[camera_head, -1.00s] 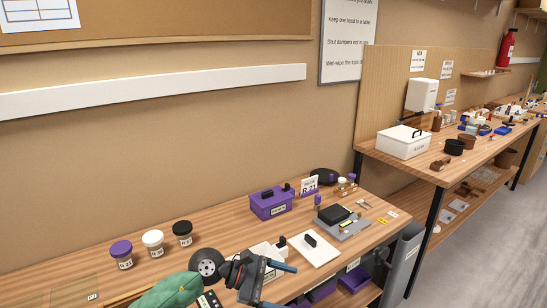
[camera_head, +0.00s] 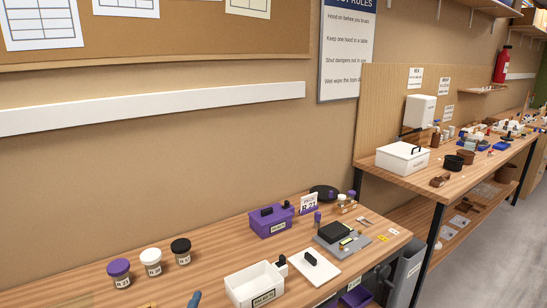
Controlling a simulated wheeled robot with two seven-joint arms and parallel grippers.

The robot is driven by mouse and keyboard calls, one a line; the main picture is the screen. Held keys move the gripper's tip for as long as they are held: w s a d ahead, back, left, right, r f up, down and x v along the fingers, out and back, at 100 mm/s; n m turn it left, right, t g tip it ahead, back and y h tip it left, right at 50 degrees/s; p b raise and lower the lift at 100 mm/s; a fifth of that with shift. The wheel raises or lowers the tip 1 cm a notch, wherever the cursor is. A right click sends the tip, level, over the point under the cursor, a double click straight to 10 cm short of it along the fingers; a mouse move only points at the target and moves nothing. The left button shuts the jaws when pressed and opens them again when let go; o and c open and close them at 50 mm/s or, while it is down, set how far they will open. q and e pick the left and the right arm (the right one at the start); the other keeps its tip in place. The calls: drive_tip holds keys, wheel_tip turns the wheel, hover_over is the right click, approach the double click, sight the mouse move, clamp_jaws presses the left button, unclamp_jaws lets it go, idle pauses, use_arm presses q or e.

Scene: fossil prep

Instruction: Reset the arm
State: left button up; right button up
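A single blue-grey fingertip (camera_head: 195,298) shows at the bottom edge of the head view, over the near bench. It looks like part of my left gripper; the rest of that gripper and its arm are out of frame. I cannot tell whether it is open or shut. My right gripper is not in view. To the right of the fingertip, apart from it, stands an open white box (camera_head: 239,290) with a label on its front. Its white lid (camera_head: 325,272) with a black handle lies beside it on the bench.
Three jars with purple (camera_head: 119,267), white (camera_head: 151,254) and black (camera_head: 180,245) lids stand at the left. A purple box (camera_head: 270,222) and a grey scale (camera_head: 350,245) are farther back. A higher bench (camera_head: 395,174) stands at the right. Bare bench lies between the jars and white box.

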use_arm(q)
drive_tip(key=s+a+f+n+g, duration=0.2)
drive_tip(key=s+f+n+g, duration=0.45)
drive_tip(key=s+f, duration=0.5)
drive_tip(key=s+a+f+n+g, duration=0.3)
drive_tip(key=s+f+n+g, duration=0.35)
drive_tip(key=s, duration=0.75)
drive_tip(key=s+d+f+m+g, duration=0.1)
drive_tip(key=s+d+f, duration=0.1)
drive_tip(key=f, duration=1.7)
drive_tip(key=s+d+f+m+g, duration=0.1)
drive_tip(key=s+d+f+g, duration=0.1)
drive_tip(key=f, duration=1.6)
drive_tip(key=shift+s+f, duration=0.3)
drive_tip(key=shift+f, duration=0.05)
drive_tip(key=shift+d, duration=0.1)
